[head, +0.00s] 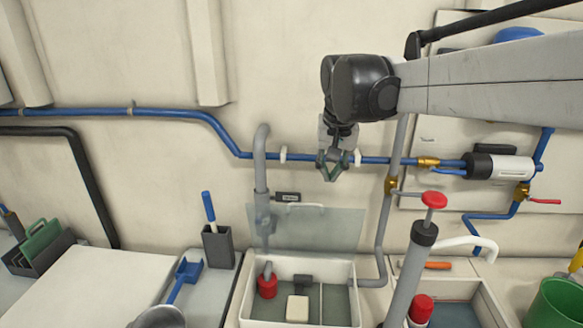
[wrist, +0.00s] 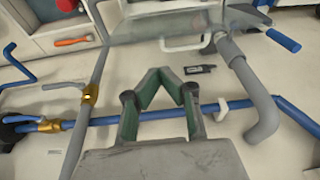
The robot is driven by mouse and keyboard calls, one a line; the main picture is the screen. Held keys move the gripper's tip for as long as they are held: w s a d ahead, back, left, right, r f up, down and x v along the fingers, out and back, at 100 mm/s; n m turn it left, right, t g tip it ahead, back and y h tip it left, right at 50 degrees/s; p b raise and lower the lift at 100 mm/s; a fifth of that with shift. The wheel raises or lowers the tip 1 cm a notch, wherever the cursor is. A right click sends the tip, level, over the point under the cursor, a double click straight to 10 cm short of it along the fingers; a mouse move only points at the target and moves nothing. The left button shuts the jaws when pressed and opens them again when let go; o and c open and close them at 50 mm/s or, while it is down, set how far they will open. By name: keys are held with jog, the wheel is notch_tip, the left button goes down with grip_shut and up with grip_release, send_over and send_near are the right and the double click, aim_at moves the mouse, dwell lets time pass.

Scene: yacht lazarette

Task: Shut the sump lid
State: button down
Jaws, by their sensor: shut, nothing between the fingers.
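The sump lid (head: 325,230) is a clear, greyish panel. It stands open, raised at the back of the white sump box (head: 352,300), with a pale handle (head: 305,205) along its top edge. In the wrist view the lid (wrist: 145,27) is at the top, with its handle (wrist: 185,47) below its edge. My gripper (head: 331,174) is shut and empty, above and slightly right of the handle in the head view, in front of the blue pipe. In the wrist view its fingertips (wrist: 167,76) meet below the handle, apart from it.
A grey pipe (head: 261,160) rises just left of the lid, another (head: 388,220) runs on its right. A blue pipe (head: 180,113) crosses the wall. A red-handled pump (head: 410,270) stands front right. The box holds a red-based fitting (head: 267,286) and a cream block (head: 297,308).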

jog(key=w+a+r+g+p, duration=0.1)
jog(key=w+a+p, duration=0.25)
jog(key=w, duration=0.55)
notch_tip(320, 180, down, 11)
jog(key=s+a+p, duration=0.1)
jog(key=s, duration=0.1)
jog(key=shift+a+f+g, duration=0.15)
jog(key=shift+a+g, duration=0.05)
jog(key=shift+g, duration=0.1)
jog(key=shift+s, duration=0.15)
